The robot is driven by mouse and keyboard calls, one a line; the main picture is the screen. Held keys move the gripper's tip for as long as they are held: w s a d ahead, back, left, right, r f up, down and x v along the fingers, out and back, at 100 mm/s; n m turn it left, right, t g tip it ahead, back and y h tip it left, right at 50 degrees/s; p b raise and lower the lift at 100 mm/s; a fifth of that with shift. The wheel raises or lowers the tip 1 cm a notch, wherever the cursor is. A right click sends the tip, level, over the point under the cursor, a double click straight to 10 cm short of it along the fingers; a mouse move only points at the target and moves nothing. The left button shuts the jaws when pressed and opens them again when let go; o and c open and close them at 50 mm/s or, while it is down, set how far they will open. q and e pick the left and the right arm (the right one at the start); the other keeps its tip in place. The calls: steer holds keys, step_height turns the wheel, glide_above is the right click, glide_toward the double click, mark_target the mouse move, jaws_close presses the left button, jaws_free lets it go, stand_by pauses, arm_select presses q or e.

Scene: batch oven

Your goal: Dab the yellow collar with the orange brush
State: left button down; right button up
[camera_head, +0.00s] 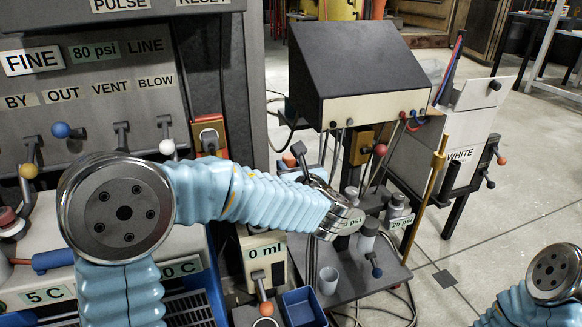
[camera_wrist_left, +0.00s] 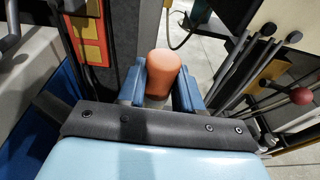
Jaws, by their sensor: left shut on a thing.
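The orange brush shows as a rounded orange end (camera_wrist_left: 163,72) between the two blue fingers of my left gripper (camera_wrist_left: 160,88) in the left wrist view. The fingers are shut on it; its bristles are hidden. In the head view my left gripper (camera_head: 301,165) is partly hidden behind my wrist, in front of the dark sloped console. A mustard-yellow block (camera_head: 362,144) stands on the console's post to the right of the gripper, apart from it. I cannot tell whether this is the yellow collar. My right gripper is out of view.
A red-knobbed lever (camera_head: 380,150) and several rods hang to the right of the gripper. A brass pipe (camera_head: 433,185) rises farther right. A red-and-yellow switch panel (camera_head: 209,136) is on the left. Below, a grey cup (camera_head: 328,281) and a blue bin (camera_head: 303,308) stand close together.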

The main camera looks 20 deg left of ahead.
arm_select(q)
steer(key=shift+f, duration=0.35)
stand_by(1.0)
step_height(320, 180, up, 4)
steer(key=shift+f+p, duration=0.25)
steer(key=shift+p, duration=0.9)
step_height(320, 180, up, 5)
steer(key=p, duration=0.3)
steer(key=shift+f, duration=0.15)
steer(key=shift+f, duration=0.1)
